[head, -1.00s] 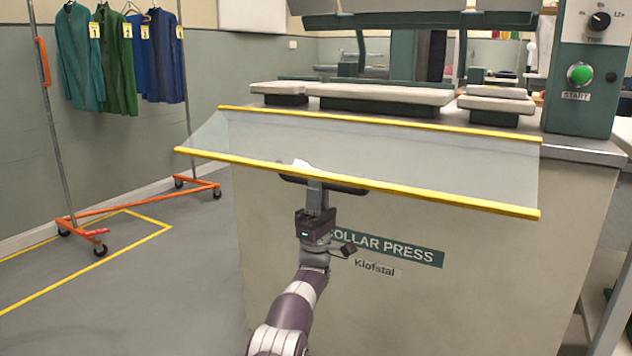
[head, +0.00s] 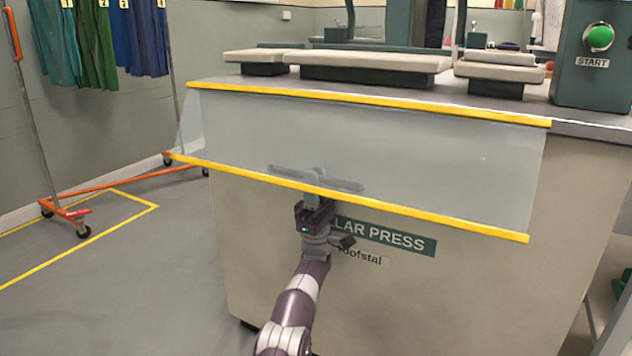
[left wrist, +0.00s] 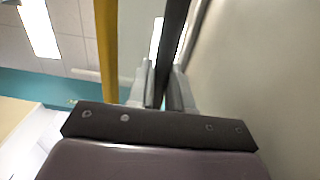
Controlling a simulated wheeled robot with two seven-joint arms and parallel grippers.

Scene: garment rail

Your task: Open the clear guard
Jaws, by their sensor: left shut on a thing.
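The clear guard (head: 400,148) is a see-through panel with yellow edge strips, tilted down and outward at the front of the collar press (head: 260,250). My left gripper (head: 318,200) is shut on the handle, from below. In the left wrist view the dark handle bar (left wrist: 172,45) runs between the fingers (left wrist: 165,88), beside a yellow strip (left wrist: 106,45). My right gripper is in neither view now.
Padded press boards (head: 375,62) lie on the press top behind the guard. A green START button (head: 598,37) is on the control box at the right. A garment rail (head: 110,190) with hanging clothes stands at the left. The floor (head: 150,290) beside the press is clear.

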